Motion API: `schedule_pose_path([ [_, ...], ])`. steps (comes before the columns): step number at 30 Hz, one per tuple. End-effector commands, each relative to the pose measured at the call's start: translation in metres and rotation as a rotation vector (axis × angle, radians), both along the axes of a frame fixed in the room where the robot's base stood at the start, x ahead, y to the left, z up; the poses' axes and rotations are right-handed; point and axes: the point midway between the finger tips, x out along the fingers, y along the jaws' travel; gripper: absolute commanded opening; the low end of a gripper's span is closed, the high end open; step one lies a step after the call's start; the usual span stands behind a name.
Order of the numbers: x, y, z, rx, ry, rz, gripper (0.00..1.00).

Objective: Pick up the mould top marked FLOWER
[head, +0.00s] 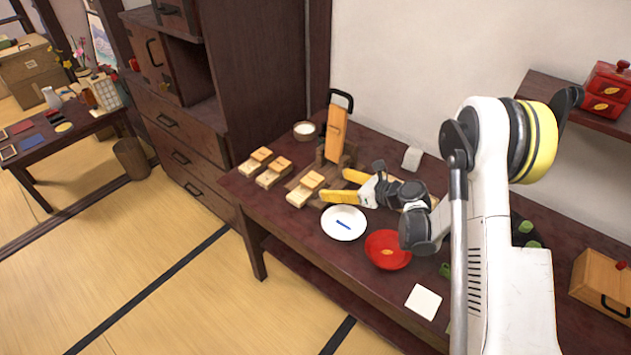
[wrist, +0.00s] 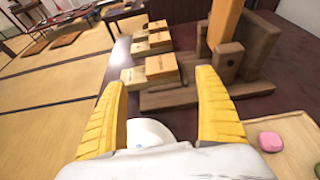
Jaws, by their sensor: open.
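Three small wooden moulds stand in a row on the dark table, each with an orange-brown top on a paler base. In the head view the tops are the far one (head: 262,154), the middle one (head: 281,163) and the near one (head: 312,179). They also show in the wrist view: far top (wrist: 158,26), middle top (wrist: 160,39), near top (wrist: 161,66). Marks on them are too small to read, so I cannot tell which is FLOWER. My gripper (head: 336,185) is open and empty, its yellow fingers right of the near mould; in the wrist view (wrist: 162,78) they point toward the row.
A wooden stand with a tall slanted board (head: 335,135) rises just behind my gripper. A white plate (head: 344,222) with a blue item lies below the fingers, and a red bowl (head: 388,249) sits to its right. A dark cabinet (head: 255,75) stands behind the moulds' left.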

Motion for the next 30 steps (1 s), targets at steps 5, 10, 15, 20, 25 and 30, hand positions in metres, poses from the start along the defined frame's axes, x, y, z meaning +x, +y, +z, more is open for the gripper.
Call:
schedule_pose_path([
  [5,0.016,0.021,-0.013,-0.003,-0.001,0.003,0.83],
  [10,0.028,0.037,-0.02,-0.004,-0.001,0.002,0.83],
  [15,0.038,0.048,-0.027,-0.004,-0.002,0.003,0.83],
  [20,0.054,0.067,-0.037,-0.006,-0.002,0.003,0.83],
  [25,0.06,0.074,-0.038,-0.005,-0.002,0.001,0.83],
  [30,0.06,0.073,-0.037,-0.005,-0.002,0.001,0.68],
])
